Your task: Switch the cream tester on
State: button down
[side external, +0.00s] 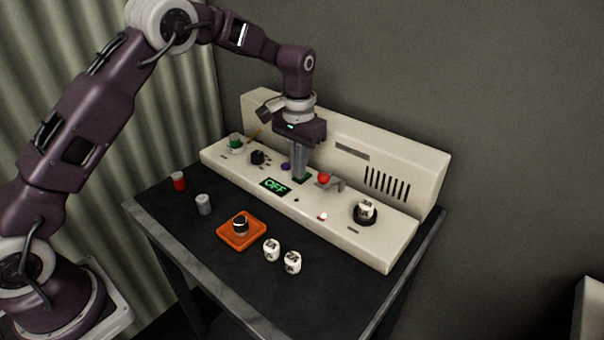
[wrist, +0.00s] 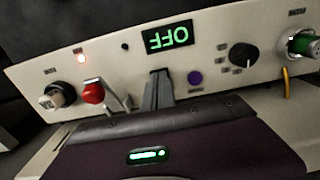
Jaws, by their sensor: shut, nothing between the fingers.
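The cream tester (side external: 330,212) is a long console with a raised back, standing on a dark table. Its display (side external: 275,186) reads OFF in green; it shows upside down in the wrist view (wrist: 170,38). My gripper (side external: 300,177) is shut and empty, pointing down at the panel behind the display. It sits between a purple button (wrist: 195,78) and a red ball (wrist: 93,92) on a grey lever-like bracket. In the wrist view the closed fingers (wrist: 158,85) overlap the panel near the display. I cannot tell whether the tips touch anything.
The panel also holds a black knob (wrist: 242,56), a green cylinder (wrist: 301,45), a lit indicator (wrist: 81,58) and a white-capped socket (side external: 365,210).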

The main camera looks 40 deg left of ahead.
jog(key=shift+f, duration=0.15)
jog(key=shift+r, duration=3.55)
jog(key=s+r+t, duration=0.3)
jog(key=s+r, duration=1)
jog(key=s, duration=0.1)
jog(key=s+f+t, duration=0.2)
jog(key=s, duration=1.8)
jog(key=shift+s+f+t, duration=0.3)
jog(key=shift+s, duration=0.1)
